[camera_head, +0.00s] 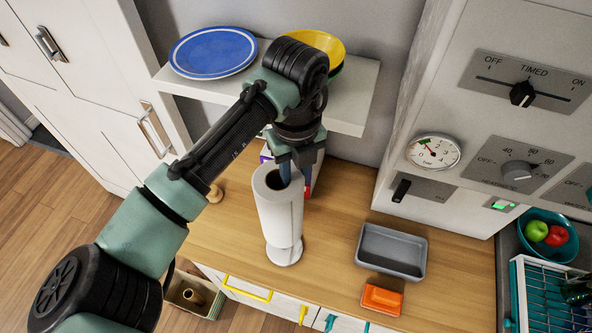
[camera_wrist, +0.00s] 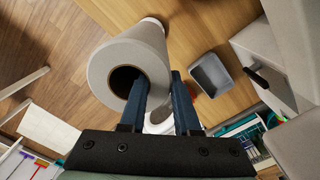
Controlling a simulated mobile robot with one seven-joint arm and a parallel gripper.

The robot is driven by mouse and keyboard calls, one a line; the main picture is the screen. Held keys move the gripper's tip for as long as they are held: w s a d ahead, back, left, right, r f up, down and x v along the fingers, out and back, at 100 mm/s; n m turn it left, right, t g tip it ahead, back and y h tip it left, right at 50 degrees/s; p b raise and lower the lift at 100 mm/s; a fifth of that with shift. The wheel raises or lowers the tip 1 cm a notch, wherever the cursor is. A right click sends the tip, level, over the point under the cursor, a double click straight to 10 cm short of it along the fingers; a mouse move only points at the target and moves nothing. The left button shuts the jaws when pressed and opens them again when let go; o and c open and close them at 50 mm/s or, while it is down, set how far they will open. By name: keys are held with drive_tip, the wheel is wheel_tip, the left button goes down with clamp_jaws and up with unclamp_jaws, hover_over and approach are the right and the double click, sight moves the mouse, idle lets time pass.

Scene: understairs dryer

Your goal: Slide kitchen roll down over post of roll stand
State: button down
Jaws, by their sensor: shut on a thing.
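The white kitchen roll (camera_head: 280,210) is upright above the wooden worktop, its open core facing up. It also shows in the wrist view (camera_wrist: 150,55), with the dark core toward the camera. My gripper (camera_head: 284,178) is shut on the roll's wall at the top; in the wrist view (camera_wrist: 159,80) one finger reaches into the core and the other is outside. The white round base of the roll stand (camera_head: 284,256) shows just below the roll's lower end. The post is hidden, so I cannot tell how far the roll is around it.
A grey tray (camera_head: 391,250) and an orange block (camera_head: 382,300) are to the right on the worktop (camera_head: 340,215). A shelf (camera_head: 352,98) with a blue plate (camera_head: 213,51) and yellow bowl (camera_head: 316,45) is behind my wrist. A control panel cabinet (camera_head: 460,120) stands at right.

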wheel_tip(320, 180, down, 10)
drive_tip(key=b, duration=0.6)
drive_tip(key=shift+b, duration=0.35)
drive_tip(key=shift+f, duration=0.1)
drive_tip(key=c, duration=0.5)
unclamp_jaws()
drive_tip(key=shift+c, duration=0.2)
wheel_tip(320, 180, up, 13)
drive_tip(key=shift+r+b, duration=0.1)
drive_tip(key=shift+b, duration=1.15)
